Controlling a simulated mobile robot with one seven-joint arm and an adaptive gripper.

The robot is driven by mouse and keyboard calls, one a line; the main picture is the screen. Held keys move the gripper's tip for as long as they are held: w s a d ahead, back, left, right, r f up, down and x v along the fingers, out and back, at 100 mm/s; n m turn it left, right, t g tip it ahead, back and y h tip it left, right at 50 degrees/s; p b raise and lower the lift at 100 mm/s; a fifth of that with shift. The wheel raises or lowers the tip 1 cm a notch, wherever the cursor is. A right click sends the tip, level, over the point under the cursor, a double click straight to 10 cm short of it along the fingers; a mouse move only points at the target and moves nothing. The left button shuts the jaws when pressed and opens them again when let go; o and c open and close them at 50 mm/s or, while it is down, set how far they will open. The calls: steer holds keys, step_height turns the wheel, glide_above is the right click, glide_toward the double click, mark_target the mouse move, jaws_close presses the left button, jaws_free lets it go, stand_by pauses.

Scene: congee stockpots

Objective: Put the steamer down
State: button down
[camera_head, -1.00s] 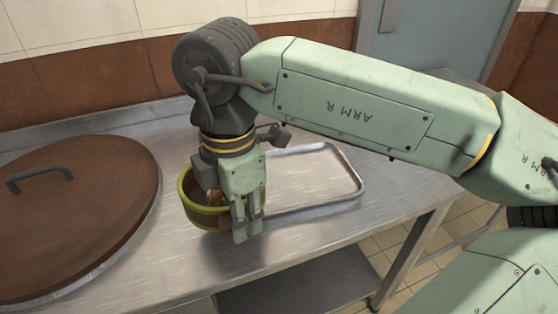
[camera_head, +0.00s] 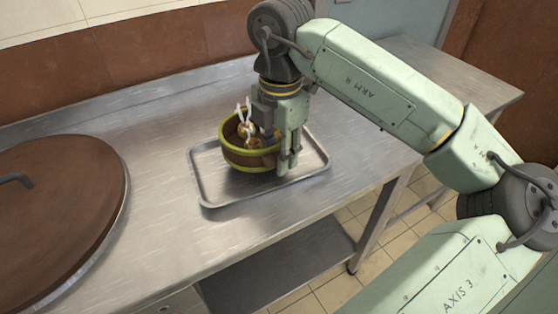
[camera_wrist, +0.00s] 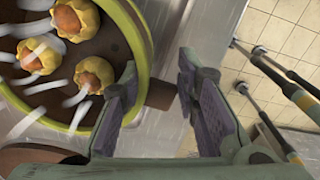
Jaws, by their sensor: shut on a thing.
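The steamer (camera_head: 236,158) is a round brown basket with yellow-green rims, in the middle of the head view. It holds a few yellow dumplings with orange tops (camera_wrist: 95,75) and white wisps of steam. My gripper (camera_head: 288,168) is at its right side, pointing down, with its fingers on either side of the brown handle stub (camera_wrist: 160,94). The steamer looks level and is over the shallow metal tray (camera_head: 210,198). I cannot tell if its base touches the tray. In the wrist view the steamer's rim (camera_wrist: 136,40) fills the upper left.
A large pot with a brown lid (camera_head: 65,210) stands at the left of the steel counter (camera_head: 150,140). The counter is clear between pot and tray. The counter's front edge runs just below the tray, with tiled floor (camera_head: 370,270) beyond.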

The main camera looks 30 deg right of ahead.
steer(key=shift+f+b, duration=0.7)
steer(key=shift+f, duration=1.05)
steer(key=shift+f, duration=0.15)
steer(key=c, duration=1.2)
jaws_free()
step_height(320, 180, up, 12)
steer(key=shift+s+r+b, duration=0.15)
steer(key=shift+r+b, duration=0.05)
steer(key=shift+b, duration=0.2)
